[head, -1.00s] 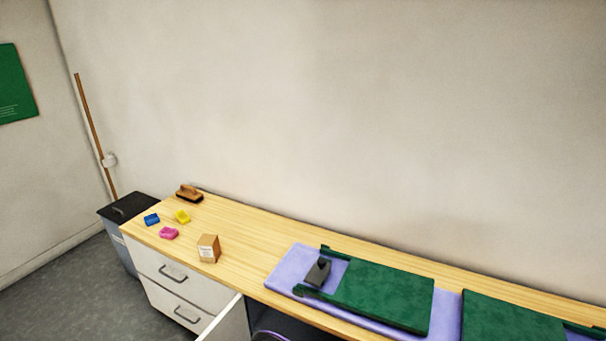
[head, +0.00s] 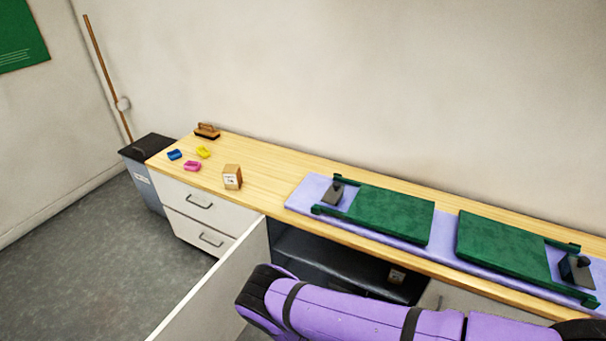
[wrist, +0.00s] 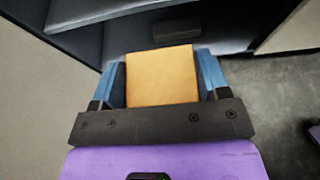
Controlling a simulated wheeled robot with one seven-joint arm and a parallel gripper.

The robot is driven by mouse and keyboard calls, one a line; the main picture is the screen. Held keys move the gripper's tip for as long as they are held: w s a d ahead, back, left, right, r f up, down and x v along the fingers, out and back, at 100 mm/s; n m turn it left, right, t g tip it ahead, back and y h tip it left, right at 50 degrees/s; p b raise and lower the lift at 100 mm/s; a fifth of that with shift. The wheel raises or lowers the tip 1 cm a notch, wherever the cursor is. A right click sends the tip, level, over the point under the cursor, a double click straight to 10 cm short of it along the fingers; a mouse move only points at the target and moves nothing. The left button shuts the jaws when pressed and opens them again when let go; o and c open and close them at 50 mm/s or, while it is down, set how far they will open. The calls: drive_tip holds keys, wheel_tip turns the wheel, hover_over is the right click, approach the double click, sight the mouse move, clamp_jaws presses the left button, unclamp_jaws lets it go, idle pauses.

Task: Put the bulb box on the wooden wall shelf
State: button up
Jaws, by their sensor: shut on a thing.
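My gripper (wrist: 161,76) is shut on a plain tan box (wrist: 162,77), with a blue finger on each side of it. Only a blank face of this box shows, so no label can be read. In the head view the gripper itself is not clearly visible. A similar tan box (head: 232,177) with a white label stands upright on the desk. The wooden wall shelf is not in view.
The wooden desk (head: 265,168) holds a brush (head: 207,131), small coloured blocks and green boards (head: 389,214) on a lilac mat. An open white door (head: 215,285) stands out before the dark cabinet (head: 340,262). Grey floor (head: 80,255) is free at left.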

drive_tip(key=w+d+r+m+g+h, duration=0.1)
drive_tip(key=w+d+r, duration=0.3)
drive_tip(key=d+r, duration=0.4)
drive_tip(key=w+d+r+m+g+h, duration=0.1)
drive_tip(key=w+d+r, duration=0.4)
drive_tip(key=r, duration=1.8)
drive_tip(key=w+d+r+m+g+h, duration=0.2)
drive_tip(key=w+d+r+m, duration=0.1)
drive_tip(key=d+r, duration=1)
wheel_tip(320, 180, up, 3)
drive_tip(key=shift+w+f, duration=0.1)
drive_tip(key=shift+w, duration=0.7)
drive_tip(key=shift+a, duration=0.1)
